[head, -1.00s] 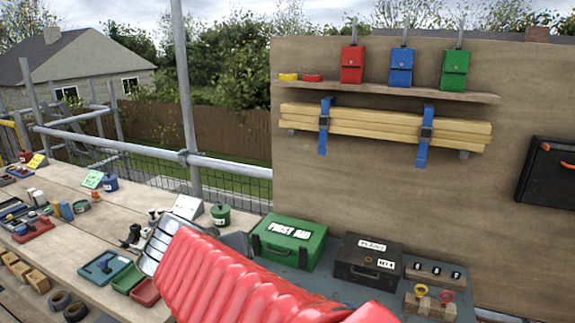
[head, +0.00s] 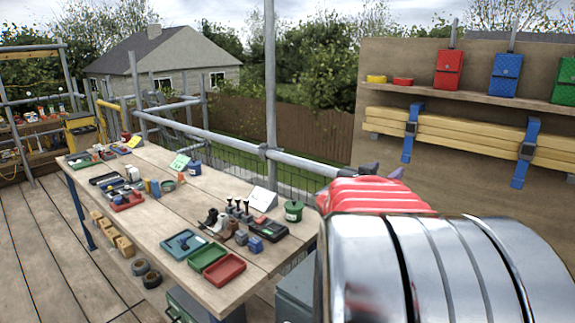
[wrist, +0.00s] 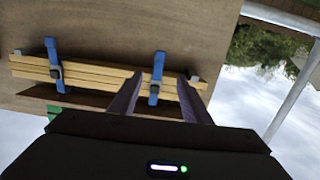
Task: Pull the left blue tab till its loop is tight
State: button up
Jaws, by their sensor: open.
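In the head view the left blue tab (head: 407,150) hangs straight down below its dark buckle (head: 411,128). Its blue strap loops around a stack of yellow timber battens (head: 460,133). A second blue strap with a tab (head: 521,172) stands to its right. My gripper (head: 380,170) points toward the board, its dark tips low and left of the left tab in the picture. The wrist view is upside down; there the left tab (wrist: 160,62) shows between the open fingers of my gripper (wrist: 160,78), which look empty and apart from it.
A workbench (head: 140,200) with trays and small tools stands left. A scaffold pole (head: 270,80) and rail run behind it. Bare decking lies at the far left.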

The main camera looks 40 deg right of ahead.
aim_at(406, 156)
jog(key=shift+d+r, duration=0.1)
jog(key=shift+d, duration=0.45)
jog(key=d, duration=0.4)
jog(key=w+d, duration=0.1)
jog(key=d, duration=0.4)
jog(key=w+d, duration=0.1)
jog(key=d, duration=0.3)
jog(key=shift+d+f, duration=0.3)
jog(key=shift+f, duration=0.05)
jog(key=shift+c, duration=0.2)
jog(key=shift+f, duration=0.1)
jog(key=c, duration=1.1)
